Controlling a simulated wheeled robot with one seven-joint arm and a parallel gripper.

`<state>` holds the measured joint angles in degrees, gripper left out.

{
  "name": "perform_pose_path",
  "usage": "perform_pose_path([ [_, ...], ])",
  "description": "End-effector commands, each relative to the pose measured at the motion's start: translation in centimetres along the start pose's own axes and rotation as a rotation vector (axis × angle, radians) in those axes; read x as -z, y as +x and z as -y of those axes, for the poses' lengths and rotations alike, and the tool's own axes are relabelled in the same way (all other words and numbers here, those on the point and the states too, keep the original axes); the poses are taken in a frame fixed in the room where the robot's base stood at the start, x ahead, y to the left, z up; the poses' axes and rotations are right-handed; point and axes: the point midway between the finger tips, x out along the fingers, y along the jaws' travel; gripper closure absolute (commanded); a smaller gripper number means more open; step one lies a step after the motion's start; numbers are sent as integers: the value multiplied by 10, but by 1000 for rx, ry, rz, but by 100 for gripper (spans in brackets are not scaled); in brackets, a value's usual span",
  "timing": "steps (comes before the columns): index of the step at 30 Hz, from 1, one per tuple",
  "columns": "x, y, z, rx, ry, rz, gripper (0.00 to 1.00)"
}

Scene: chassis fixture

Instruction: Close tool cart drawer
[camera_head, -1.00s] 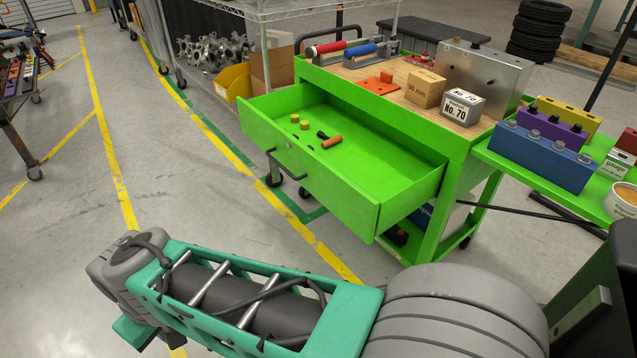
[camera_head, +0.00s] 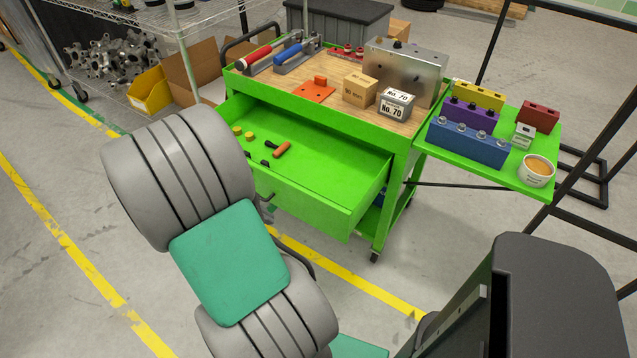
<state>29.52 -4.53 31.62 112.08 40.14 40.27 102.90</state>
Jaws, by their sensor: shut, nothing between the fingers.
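The bright green tool cart (camera_head: 400,165) stands at the centre right. Its top drawer (camera_head: 335,165) is pulled out toward me, with the inside showing. An orange-handled tool, small yellow pieces and small black pieces lie in the drawer. The drawer front (camera_head: 320,207) faces me. A piece of its dark handle (camera_head: 267,203) shows beside my arm, which hides the left part of the front. My gripper is not in view. Only grey joints and a green link of my arm show, in front of the drawer's left side; I cannot tell whether they touch it.
The cart top holds clamps, an orange plate (camera_head: 313,90), boxes and a metal block (camera_head: 402,70). A green side shelf (camera_head: 540,150) carries coloured blocks and a cup (camera_head: 537,170). A wire rack (camera_head: 185,20) with a yellow bin (camera_head: 150,90) stands behind left. Floor at left is clear.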

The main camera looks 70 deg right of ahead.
Motion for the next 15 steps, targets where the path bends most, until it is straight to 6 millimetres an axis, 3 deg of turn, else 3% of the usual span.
perform_pose_path([
  [1, 28, -4, 9, -15, 150, -56, 100],
  [4, 54, 8, 16, -12, 370, -130, 100],
  [11, 63, 34, 15, -7, 453, -157, 100],
  [15, 67, 62, 14, -9, 450, -157, 100],
])
